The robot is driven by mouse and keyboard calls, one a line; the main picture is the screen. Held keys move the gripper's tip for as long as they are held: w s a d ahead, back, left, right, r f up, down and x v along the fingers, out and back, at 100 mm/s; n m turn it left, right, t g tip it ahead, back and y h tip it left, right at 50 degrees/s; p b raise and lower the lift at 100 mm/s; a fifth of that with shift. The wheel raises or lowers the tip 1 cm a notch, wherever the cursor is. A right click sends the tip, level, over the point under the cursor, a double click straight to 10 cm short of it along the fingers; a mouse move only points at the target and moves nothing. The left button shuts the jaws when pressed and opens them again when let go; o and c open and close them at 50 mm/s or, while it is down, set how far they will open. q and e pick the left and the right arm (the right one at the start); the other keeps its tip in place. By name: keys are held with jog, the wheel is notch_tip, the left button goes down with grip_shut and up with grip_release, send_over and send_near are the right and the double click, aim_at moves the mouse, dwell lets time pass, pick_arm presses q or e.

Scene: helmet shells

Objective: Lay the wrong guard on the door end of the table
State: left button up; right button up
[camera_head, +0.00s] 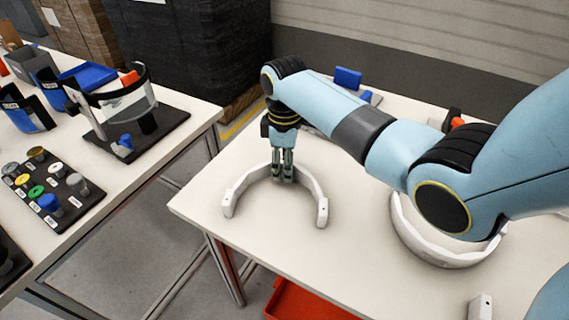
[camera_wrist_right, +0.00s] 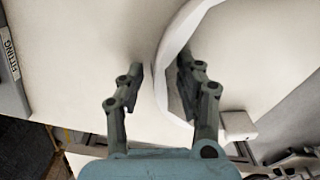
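A white U-shaped guard (camera_head: 240,187) lies on the near-left part of the white table (camera_head: 345,255), its open side toward the camera. My right gripper (camera_head: 284,178) points down at the middle of its curve. In the right wrist view, its two fingers (camera_wrist_right: 160,72) stand apart with the guard's band (camera_wrist_right: 165,70) between them. A gap shows on the left side of the band; contact on the right side is unclear. A second white curved piece (camera_head: 440,252) lies at the right, partly hidden behind my right arm. My left gripper is not in view.
Blue blocks (camera_head: 347,78) lie at the table's back. A small white piece (camera_head: 480,307) is at the near right. A second table at left holds a stand (camera_head: 165,135) and a board of knobs (camera_head: 50,190). A red crate (camera_head: 300,303) sits below.

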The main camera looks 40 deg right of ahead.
jog(key=shift+r, duration=0.1)
notch_tip(320, 180, up, 12)
jog(key=shift+p, duration=0.4)
dwell(0.5)
